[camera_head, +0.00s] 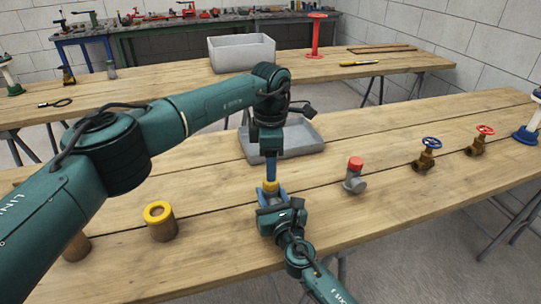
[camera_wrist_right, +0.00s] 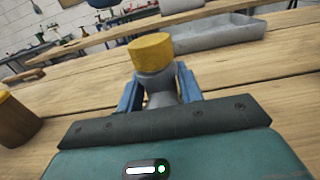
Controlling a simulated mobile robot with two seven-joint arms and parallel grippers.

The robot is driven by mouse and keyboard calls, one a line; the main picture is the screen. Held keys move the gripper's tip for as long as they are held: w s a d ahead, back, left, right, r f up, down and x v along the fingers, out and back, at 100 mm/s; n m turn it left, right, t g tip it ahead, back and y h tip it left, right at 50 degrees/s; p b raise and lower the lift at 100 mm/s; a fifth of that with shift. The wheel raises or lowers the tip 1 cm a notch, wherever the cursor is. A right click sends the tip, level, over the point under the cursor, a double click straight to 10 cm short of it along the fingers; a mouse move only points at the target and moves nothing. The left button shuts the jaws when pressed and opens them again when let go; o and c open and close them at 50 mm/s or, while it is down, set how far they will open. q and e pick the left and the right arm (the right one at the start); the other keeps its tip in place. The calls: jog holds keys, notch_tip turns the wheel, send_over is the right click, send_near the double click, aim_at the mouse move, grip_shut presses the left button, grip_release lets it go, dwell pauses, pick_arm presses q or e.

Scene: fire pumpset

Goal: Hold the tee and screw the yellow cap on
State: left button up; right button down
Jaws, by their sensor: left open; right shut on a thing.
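The grey tee (camera_wrist_right: 160,92) is held upright between the blue fingers of my right gripper (camera_head: 270,198), which is shut on it above the near table. The yellow cap (camera_head: 270,186) sits on top of the tee; it also shows in the right wrist view (camera_wrist_right: 152,52), looking slightly tilted. Whether its thread is engaged cannot be seen. My left gripper (camera_head: 270,168) points straight down just above the cap, with its blue fingers open. I cannot tell whether its fingers touch the cap.
A brown cylinder (camera_head: 162,228) with a yellow ring top stands at left. A grey tray (camera_head: 306,142) lies behind the grippers. To the right stand a red-capped grey fitting (camera_head: 354,178) and valves with blue (camera_head: 430,142) and red (camera_head: 485,129) handwheels. The table's front right is clear.

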pick_arm(q)
jog(key=n, duration=0.2)
jog(key=r+n, duration=0.1)
jog(key=n, duration=0.2)
jog(key=shift+d+r+n, duration=0.1)
jog(key=shift+r+n, duration=0.15)
jog(key=shift+n, duration=0.15)
jog(key=n, duration=0.2)
jog(key=r+n, duration=0.1)
jog(key=n, duration=0.3)
jog(key=shift+r, duration=0.3)
jog(key=shift+f, duration=4)
jog(key=shift+c, duration=0.2)
jog(key=c, duration=0.9)
jog(key=o, duration=1.1)
notch_tip(320, 180, up, 12)
jog(key=shift+r, duration=0.1)
